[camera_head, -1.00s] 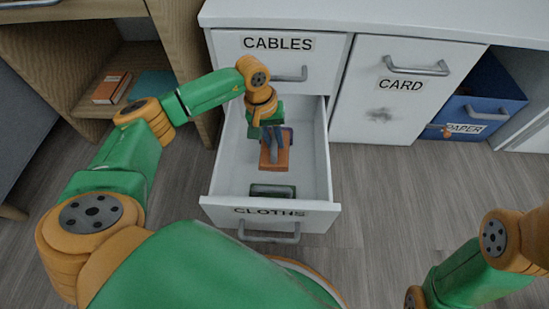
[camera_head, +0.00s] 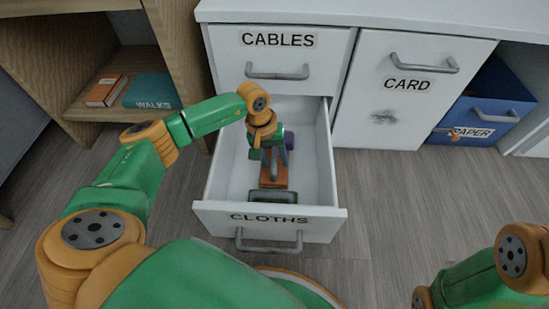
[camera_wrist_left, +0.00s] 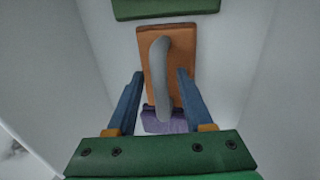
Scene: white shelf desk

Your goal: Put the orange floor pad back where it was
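The orange floor pad (camera_head: 273,184), a flat orange block with a grey bar handle, lies inside the open CLOTHS drawer (camera_head: 233,206). It also shows in the left wrist view (camera_wrist_left: 178,62). My left gripper (camera_head: 275,158) is over the pad inside the drawer. In the left wrist view its two blue fingers (camera_wrist_left: 160,90) are apart on either side of the grey handle, with gaps. A green pad (camera_head: 272,196) lies in front of the orange one, by the drawer front. A purple thing (camera_head: 289,139) is behind, partly hidden by my gripper. My right gripper is out of view.
Closed CABLES drawer (camera_head: 277,55) is just above the open drawer. The CARD door (camera_head: 390,110) and blue PAPER drawer (camera_head: 470,115) stand to the right. A wooden shelf at left holds an orange book (camera_head: 102,90) and a teal WALKS book (camera_head: 150,90). Floor ahead is clear.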

